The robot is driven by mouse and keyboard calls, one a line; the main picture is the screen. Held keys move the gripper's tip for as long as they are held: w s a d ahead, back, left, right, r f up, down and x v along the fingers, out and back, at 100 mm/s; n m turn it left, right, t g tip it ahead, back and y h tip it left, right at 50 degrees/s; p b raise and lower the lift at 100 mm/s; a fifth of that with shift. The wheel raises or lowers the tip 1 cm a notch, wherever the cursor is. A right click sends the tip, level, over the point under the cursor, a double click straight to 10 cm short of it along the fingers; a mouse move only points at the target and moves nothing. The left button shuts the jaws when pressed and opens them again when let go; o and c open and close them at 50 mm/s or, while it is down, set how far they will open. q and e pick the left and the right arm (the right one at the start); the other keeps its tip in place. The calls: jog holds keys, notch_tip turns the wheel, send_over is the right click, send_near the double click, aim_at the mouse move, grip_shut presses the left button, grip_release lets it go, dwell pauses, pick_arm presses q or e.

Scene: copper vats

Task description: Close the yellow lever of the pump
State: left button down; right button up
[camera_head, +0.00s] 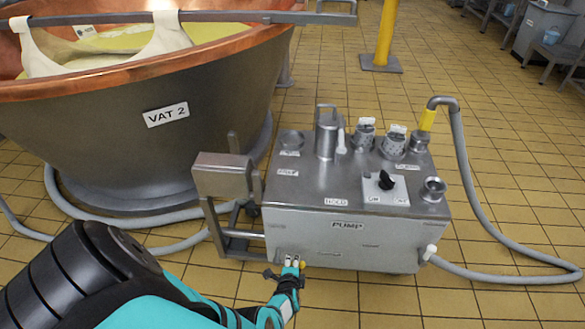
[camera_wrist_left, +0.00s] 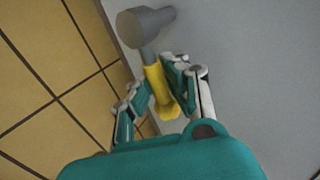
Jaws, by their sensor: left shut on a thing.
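The pump (camera_head: 300,222) is a grey metal box labelled PUMP, standing on the tiled floor in the head view. My left gripper (camera_head: 291,262) is at the lower left of its front face. The yellow lever shows only as a small yellow spot (camera_head: 303,264) beside the fingers there. In the left wrist view the yellow lever (camera_wrist_left: 155,82) extends from a grey round valve fitting (camera_wrist_left: 143,27) on the pump's wall. My left gripper (camera_wrist_left: 158,90) is around the lever, shut on it, with a teal finger on each side. My right gripper is not in view.
A copper-rimmed vat (camera_head: 110,125) labelled VAT 2 stands at the left. A grey hose (camera_head: 472,190) loops down the pump's right side onto the floor. A yellow post (camera_head: 385,35) stands behind. The floor at the right is mostly open.

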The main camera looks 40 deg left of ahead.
pick_arm(q)
jog(key=shift+s+d+f, duration=0.2)
jog(key=shift+d+f, duration=0.15)
jog(key=shift+d, duration=0.15)
jog(key=c, duration=1.3)
grip_release()
jog(key=shift+c, duration=0.2)
jog(key=shift+o, duration=0.4)
jog(key=shift+w+a+r, duration=0.1)
jog(key=shift+w+r, duration=0.05)
jog(key=shift+a+r, duration=0.15)
jog(key=shift+a, duration=0.15)
